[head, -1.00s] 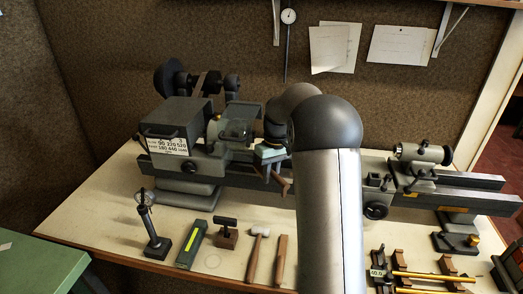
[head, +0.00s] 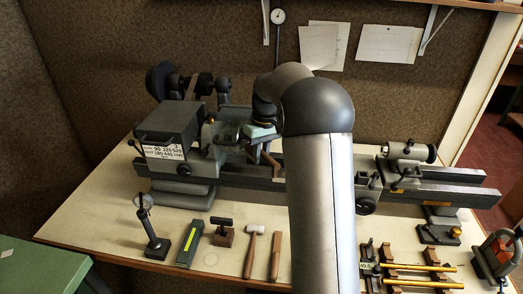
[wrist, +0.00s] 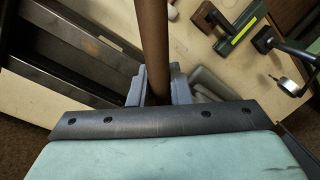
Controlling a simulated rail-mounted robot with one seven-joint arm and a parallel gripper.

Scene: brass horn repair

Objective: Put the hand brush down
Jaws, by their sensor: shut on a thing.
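My gripper (wrist: 155,95) is shut around a brown, rounded bar, which looks like the handle of the hand brush (wrist: 153,40). The bar runs from between the fingers to the top edge of the wrist view. No bristles show there. In the head view my gripper is beside the lathe's headstock, above the lathe bed, partly behind my arm. A brown piece of the held brush (head: 270,160) shows just below it. My own arm hides the area to the right of it.
The lathe (head: 205,172) spans the bench (head: 100,222). Along the front stand a dial gauge stand (head: 153,240), a green-grey block (head: 190,243), a small clamp-like tool (head: 223,233), a mallet (head: 254,245) and a wooden bar (head: 277,255). Brass rods on supports (head: 420,266) lie at right. The front-left bench is bare.

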